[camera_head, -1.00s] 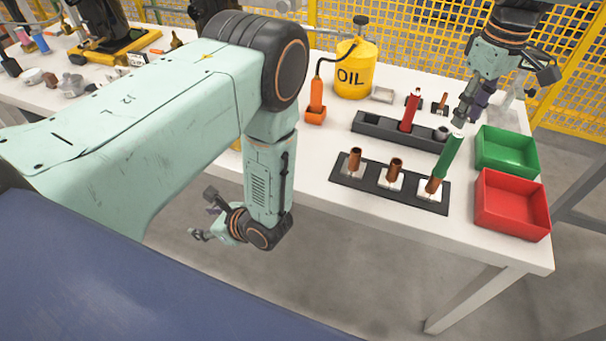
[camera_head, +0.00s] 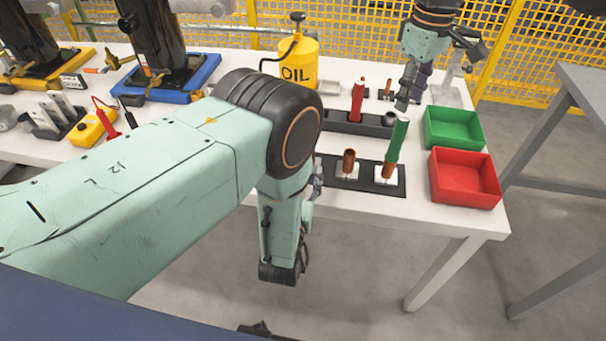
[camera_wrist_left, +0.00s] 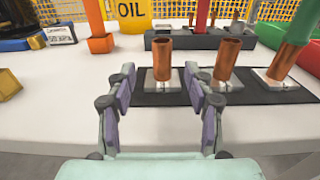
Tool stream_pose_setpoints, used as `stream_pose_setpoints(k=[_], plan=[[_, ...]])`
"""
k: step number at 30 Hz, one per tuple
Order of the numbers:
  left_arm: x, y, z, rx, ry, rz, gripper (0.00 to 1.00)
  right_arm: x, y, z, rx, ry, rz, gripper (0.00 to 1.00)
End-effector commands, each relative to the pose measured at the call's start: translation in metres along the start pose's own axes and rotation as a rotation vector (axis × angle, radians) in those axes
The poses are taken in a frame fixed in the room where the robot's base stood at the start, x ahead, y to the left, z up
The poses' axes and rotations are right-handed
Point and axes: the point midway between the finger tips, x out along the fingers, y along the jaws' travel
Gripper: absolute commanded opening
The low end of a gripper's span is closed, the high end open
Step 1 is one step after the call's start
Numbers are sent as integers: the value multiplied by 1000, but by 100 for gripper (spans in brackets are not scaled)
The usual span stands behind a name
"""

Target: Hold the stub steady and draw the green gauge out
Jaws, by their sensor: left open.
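The green gauge (camera_head: 397,143) stands, slightly tilted, in the rightmost copper stub (camera_head: 387,170) on a black base plate (camera_head: 343,181). It also shows at the right edge of the left wrist view (camera_wrist_left: 303,22). My right gripper (camera_head: 404,100) points down just above the gauge's top; I cannot tell whether it touches or how wide its jaws are. My left gripper (camera_wrist_left: 160,76) is open and empty before the plate, with the leftmost stub (camera_wrist_left: 162,58) seen between its fingers. In the head view my left arm hides most of that gripper. The middle stub (camera_head: 348,162) is empty.
A green bin (camera_head: 453,143) and a red bin (camera_head: 465,198) stand right of the plate. A dark block (camera_head: 345,127) with a red gauge (camera_head: 357,103) lies behind it. A yellow oil can (camera_head: 298,66) stands further back. The white table's front strip is clear.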

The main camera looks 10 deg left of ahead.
Motion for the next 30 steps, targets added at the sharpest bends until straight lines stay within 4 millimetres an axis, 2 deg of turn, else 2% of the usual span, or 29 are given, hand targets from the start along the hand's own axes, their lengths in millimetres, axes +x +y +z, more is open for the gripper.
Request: stream_pose_setpoints(k=[5, 12, 18, 30], plan=[[14, -3, 1, -1, -6, -10, 53, 0, 0, 0, 0, 0, 0, 38], [50, -3, 1, -1, -6, -8, 53, 0, 0, 0, 0, 0, 0, 38], [71, -3, 0, 0, -3, -8, 53, 0, 0, 0, 0, 0, 0, 38], [77, -3, 0, 1, -2, -9, 52, 0, 0, 0, 0, 0, 0, 38]])
